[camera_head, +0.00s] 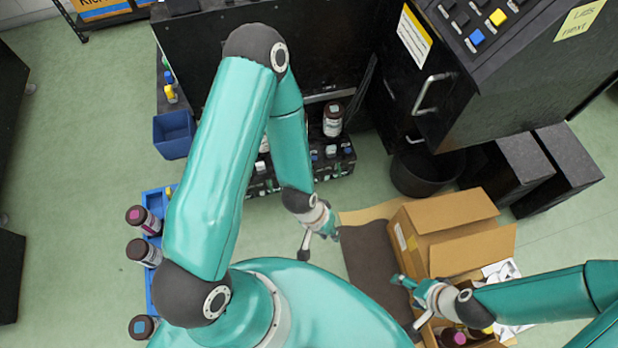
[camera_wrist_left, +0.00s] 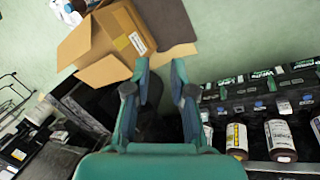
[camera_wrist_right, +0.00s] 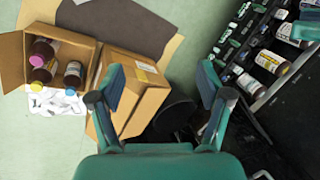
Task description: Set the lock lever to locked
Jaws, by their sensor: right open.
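I cannot make out a lock lever for certain in any view. A black machine (camera_head: 520,75) with a keypad stands at the upper right in the head view. A silver handle (camera_head: 430,92) is on its dark front panel. My left gripper (camera_head: 321,245) is in the middle of the head view, well below the machine, empty, its fingers apart. In the left wrist view its fingers (camera_wrist_left: 161,72) have a gap between them. My right gripper (camera_head: 408,303) is beside the cardboard boxes, open and empty. Its fingers (camera_wrist_right: 160,80) are wide apart in the right wrist view.
A cardboard box (camera_head: 450,235) and a dark mat (camera_head: 372,262) lie on the floor near my grippers. A black bin (camera_head: 425,172) stands below the machine. A rack with bottles (camera_head: 330,165) is at the centre back. A blue bin (camera_head: 173,134) and several brown bottles (camera_head: 144,252) are left.

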